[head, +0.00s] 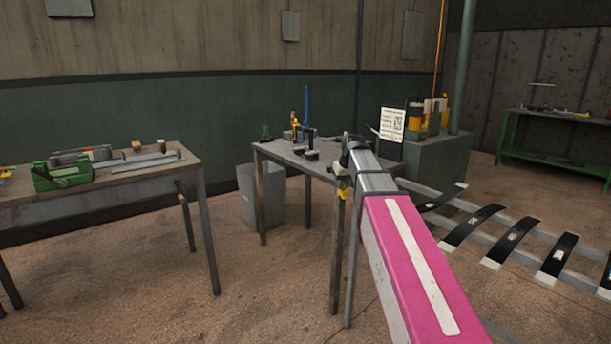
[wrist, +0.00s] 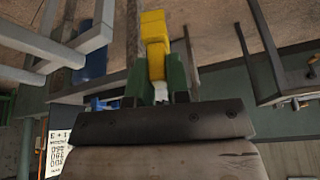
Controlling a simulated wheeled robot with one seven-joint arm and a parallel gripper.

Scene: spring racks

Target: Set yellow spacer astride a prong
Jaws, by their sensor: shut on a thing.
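The yellow spacer (wrist: 155,42) is a small stepped block between the green fingertips of my gripper (wrist: 157,80) in the wrist view. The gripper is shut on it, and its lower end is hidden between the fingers. In the head view a bit of the yellow spacer (head: 343,190) shows at the end of my pink and grey arm, and the gripper (head: 345,178) is mostly hidden behind it. I cannot clearly pick out a prong.
The middle table (head: 275,151) holds small tools. At right, several black curved strips (head: 470,228) lie across a low grey rack (head: 520,265). Another table with a green case (head: 62,175) stands at left. A green cabinet (head: 440,165) stands behind. Open floor lies between the tables.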

